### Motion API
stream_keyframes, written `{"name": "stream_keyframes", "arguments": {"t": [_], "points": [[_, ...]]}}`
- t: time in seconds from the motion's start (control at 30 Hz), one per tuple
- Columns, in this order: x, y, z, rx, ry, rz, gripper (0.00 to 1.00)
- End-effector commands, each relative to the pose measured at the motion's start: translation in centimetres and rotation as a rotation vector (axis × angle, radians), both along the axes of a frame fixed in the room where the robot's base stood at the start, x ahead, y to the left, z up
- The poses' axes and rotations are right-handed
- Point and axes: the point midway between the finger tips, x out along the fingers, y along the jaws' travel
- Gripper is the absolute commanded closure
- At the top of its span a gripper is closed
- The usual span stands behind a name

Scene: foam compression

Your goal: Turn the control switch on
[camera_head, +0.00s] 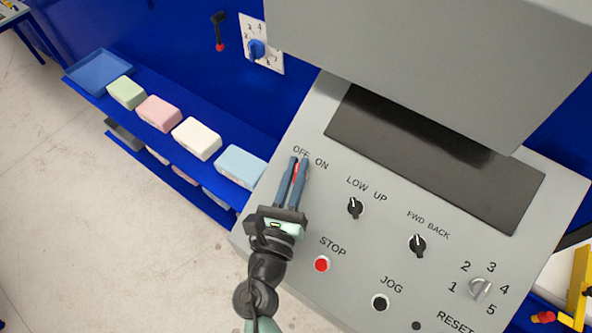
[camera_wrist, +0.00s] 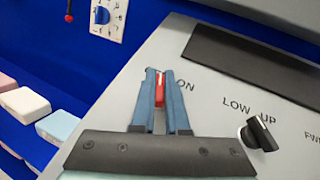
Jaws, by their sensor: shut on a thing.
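The control switch (camera_wrist: 159,90) is a red knob with a light pointer line, just below the OFF and ON labels on the grey panel (camera_head: 288,250). My gripper (camera_head: 300,165) reaches up over the panel from below, and its two blue fingers are shut on the red switch. In the wrist view, the gripper (camera_wrist: 160,78) has one finger on each side of the knob. The fingers hide the OFF label in the wrist view and most of the knob's sides in the head view. Which label the pointer faces is hard to tell.
To the right are the LOW/UP knob (camera_head: 355,208), the FWD/BACK knob (camera_head: 418,245) and a grey numbered dial (camera_head: 480,290). Below are a red STOP button (camera_head: 321,264) and a black JOG button (camera_head: 380,302). A grey housing (camera_head: 430,60) overhangs the panel's back. Foam blocks (camera_head: 197,138) lie on a blue shelf at left.

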Motion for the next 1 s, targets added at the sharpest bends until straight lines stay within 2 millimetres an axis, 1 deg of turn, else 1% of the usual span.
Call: {"name": "stream_keyframes", "arguments": {"t": [0.17,0.7,1.0], "points": [[0.13,0.18,-0.28,0.073,-0.054,-0.142,1.0],[0.12,0.07,-0.14,0.288,-0.212,-0.577,1.0],[0.0,-0.05,-0.04,0.388,-0.284,-0.781,1.0]]}}
